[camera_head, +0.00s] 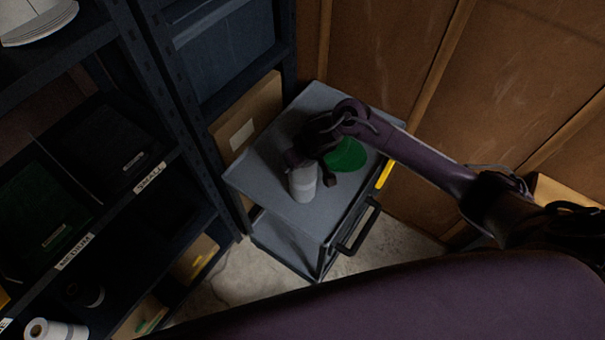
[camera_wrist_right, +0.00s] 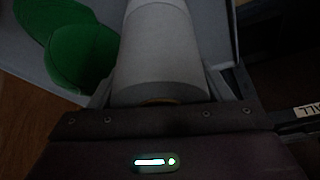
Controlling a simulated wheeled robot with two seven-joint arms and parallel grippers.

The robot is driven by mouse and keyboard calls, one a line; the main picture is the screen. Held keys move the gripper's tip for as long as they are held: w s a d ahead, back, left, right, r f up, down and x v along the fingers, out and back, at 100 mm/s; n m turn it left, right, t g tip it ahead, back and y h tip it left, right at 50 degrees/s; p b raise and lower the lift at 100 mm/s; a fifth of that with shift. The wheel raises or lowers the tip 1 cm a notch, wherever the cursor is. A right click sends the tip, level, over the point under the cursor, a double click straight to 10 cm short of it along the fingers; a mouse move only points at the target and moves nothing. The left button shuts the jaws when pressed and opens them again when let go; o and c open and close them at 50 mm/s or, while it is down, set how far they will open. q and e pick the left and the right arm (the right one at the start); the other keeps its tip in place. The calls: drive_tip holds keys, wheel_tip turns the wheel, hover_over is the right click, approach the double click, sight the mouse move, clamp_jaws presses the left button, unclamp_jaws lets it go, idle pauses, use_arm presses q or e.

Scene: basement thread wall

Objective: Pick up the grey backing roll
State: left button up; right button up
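The grey backing roll (camera_head: 303,186) is a pale cylinder standing on the top of a grey cart, seen in the head view. In the right wrist view the roll (camera_wrist_right: 160,55) fills the middle, its near end close to the palm. My right gripper (camera_head: 313,170) reaches over the cart from the right, its fingers on either side of the roll. One dark fingertip shows apart from the roll's right side, and narrow gaps show in the wrist view, so it looks open around it. My left gripper is out of view.
Green round pieces (camera_head: 346,154) lie on the cart top (camera_head: 258,183) beside the roll. A cart handle (camera_head: 358,228) faces the front. Dark shelving (camera_head: 180,110) stands close on the left; a brown panelled wall (camera_head: 385,55) is behind.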

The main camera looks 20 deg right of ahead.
drive_tip(key=shift+c, duration=1.2)
drive_tip(key=c, duration=0.5)
drive_tip(key=shift+c, duration=1.5)
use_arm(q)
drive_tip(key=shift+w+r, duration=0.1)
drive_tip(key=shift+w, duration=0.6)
use_arm(e)
drive_tip(key=shift+w+r, duration=0.1)
drive_tip(key=shift+r, duration=0.05)
